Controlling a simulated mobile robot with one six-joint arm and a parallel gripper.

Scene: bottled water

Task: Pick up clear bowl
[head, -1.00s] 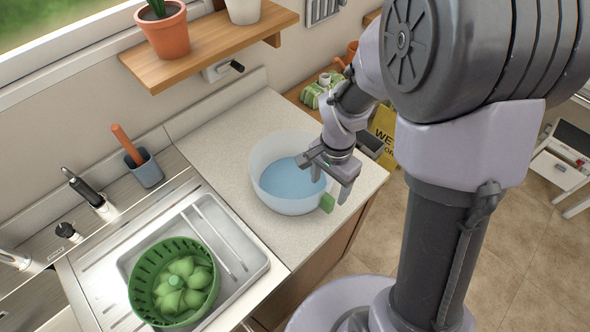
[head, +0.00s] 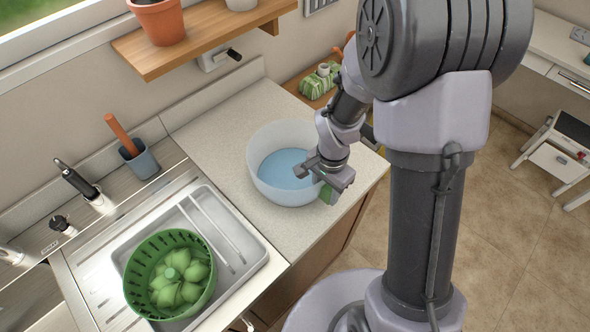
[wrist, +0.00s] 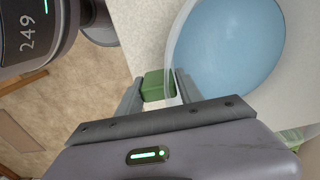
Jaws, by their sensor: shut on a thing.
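The clear bowl (head: 256,178), wide and frosted with a blue bottom, stands on the counter right of the sink. My gripper (head: 328,178) is at its right rim. In the wrist view the bowl (wrist: 225,50) fills the upper right, and my gripper (wrist: 160,88) has one finger at the bowl wall and the other outside. A green block (head: 327,194) sits against the bowl's outside, under the fingers; in the wrist view the block (wrist: 155,84) also shows between the fingers, beside the wall. My gripper is shut across the wall; the exact contact on the block is unclear.
The sink (head: 240,238) holds a green colander (head: 133,272) with green pieces. A grey cup (head: 144,164) with an orange-handled tool stands behind it. A wooden shelf (head: 200,40) with pots hangs above. The counter (head: 215,125) around the bowl is mostly clear.

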